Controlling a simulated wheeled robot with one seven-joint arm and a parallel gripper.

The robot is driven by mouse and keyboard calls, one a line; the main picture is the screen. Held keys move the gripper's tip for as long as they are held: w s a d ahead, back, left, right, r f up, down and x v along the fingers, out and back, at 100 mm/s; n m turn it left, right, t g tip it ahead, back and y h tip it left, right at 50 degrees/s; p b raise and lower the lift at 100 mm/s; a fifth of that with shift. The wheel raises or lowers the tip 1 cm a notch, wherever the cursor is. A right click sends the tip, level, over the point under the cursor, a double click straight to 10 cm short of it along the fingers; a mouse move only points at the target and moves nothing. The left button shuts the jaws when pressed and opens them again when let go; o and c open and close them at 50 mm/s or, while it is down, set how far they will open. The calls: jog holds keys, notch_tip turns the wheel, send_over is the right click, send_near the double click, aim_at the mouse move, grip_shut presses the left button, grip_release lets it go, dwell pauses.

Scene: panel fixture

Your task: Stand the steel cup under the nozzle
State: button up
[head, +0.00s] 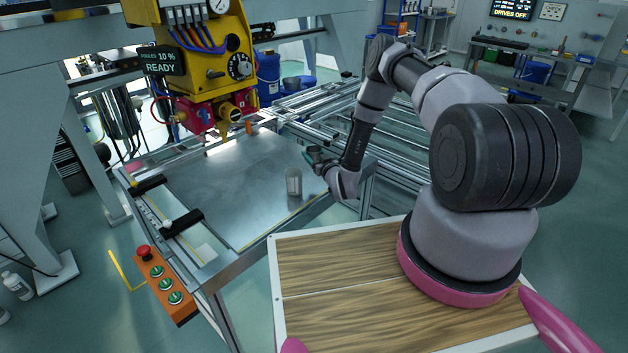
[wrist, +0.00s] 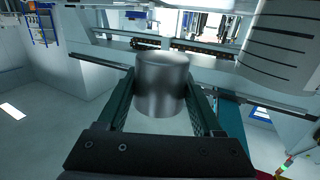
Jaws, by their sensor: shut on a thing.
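My gripper (head: 312,157) is shut on a steel cup (wrist: 162,84), which sits between its two dark green fingers in the wrist view. The gripper is near the right edge of the metal panel (head: 215,190). The nozzle (head: 224,131) is a yellow tip pointing down under the yellow and red dispensing head, to the left of my gripper. The panel below the nozzle looks bare.
Black clamps (head: 182,222) line the panel's left side. An orange button box (head: 164,284) hangs at the front left. The panel's middle is clear.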

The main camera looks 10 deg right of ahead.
aim_at(314, 181)
notch_tip(314, 181, down, 9)
jog(key=shift+r, duration=0.1)
dwell(0.3)
jog(key=o, duration=1.4)
jog(key=shift+f, duration=0.2)
jog(key=shift+c, duration=0.2)
jog(key=v, duration=1.1)
jog(key=shift+d+f, duration=0.2)
jog(key=shift+d, duration=0.2)
